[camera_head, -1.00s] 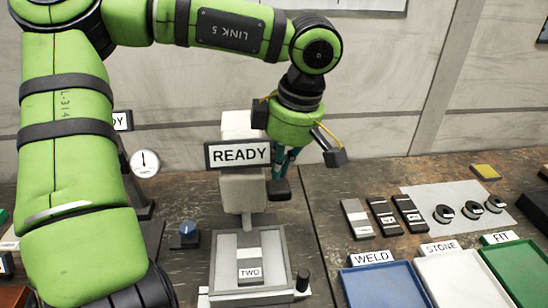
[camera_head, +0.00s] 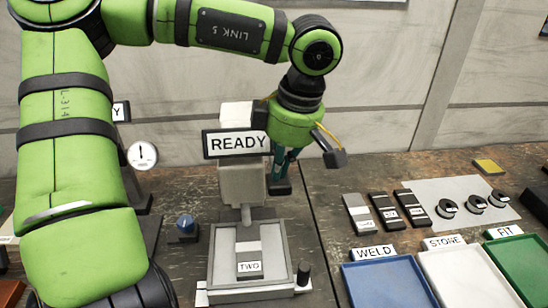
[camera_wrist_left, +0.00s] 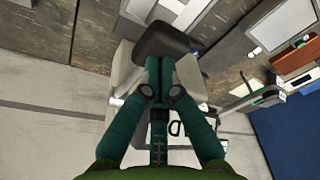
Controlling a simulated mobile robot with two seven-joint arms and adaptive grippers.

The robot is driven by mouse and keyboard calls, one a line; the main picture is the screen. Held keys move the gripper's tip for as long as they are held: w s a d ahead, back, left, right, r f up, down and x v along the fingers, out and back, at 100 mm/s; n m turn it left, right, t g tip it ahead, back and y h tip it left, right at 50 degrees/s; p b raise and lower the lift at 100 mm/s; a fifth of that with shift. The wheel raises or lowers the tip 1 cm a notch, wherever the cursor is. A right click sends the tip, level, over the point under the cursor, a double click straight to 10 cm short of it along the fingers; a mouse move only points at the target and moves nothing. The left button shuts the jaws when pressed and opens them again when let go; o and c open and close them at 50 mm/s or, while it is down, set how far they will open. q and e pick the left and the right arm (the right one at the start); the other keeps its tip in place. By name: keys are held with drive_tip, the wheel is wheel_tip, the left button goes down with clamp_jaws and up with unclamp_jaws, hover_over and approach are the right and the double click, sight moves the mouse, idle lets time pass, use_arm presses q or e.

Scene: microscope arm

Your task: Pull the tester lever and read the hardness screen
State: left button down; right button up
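The hardness tester (camera_head: 242,186) stands upright on the bench, with a screen (camera_head: 237,143) that reads READY. A block marked TWO (camera_head: 249,258) lies on its grey base plate (camera_head: 220,270). A black lever handle (camera_head: 281,188) sticks out at the tester's right side. My left gripper (camera_head: 284,176) points down right at this handle. In the left wrist view its teal fingertips (camera_wrist_left: 160,65) are together at the near edge of the black handle (camera_wrist_left: 163,41). Nothing shows between them, and whether they touch the handle is unclear. My right gripper is out of view.
A dial gauge (camera_head: 142,155) and a blue knob (camera_head: 185,225) are left of the tester. To the right lie several blocks (camera_head: 384,211) and dark discs (camera_head: 473,204). Blue (camera_head: 385,285), white (camera_head: 465,278) and green (camera_head: 522,265) trays stand in front.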

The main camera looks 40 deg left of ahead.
use_arm(q)
drive_tip(key=shift+f+b, duration=1.4)
drive_tip(key=shift+f, duration=0.3)
drive_tip(key=shift+s+r, duration=0.1)
drive_tip(key=shift+r+p, duration=2.25)
drive_tip(key=shift+r, duration=0.8)
drive_tip(key=shift+a, duration=0.1)
wheel_tip(320, 180, up, 12)
drive_tip(key=w+d, duration=0.1)
drive_tip(key=d, duration=0.1)
drive_tip(key=shift+d, duration=0.15)
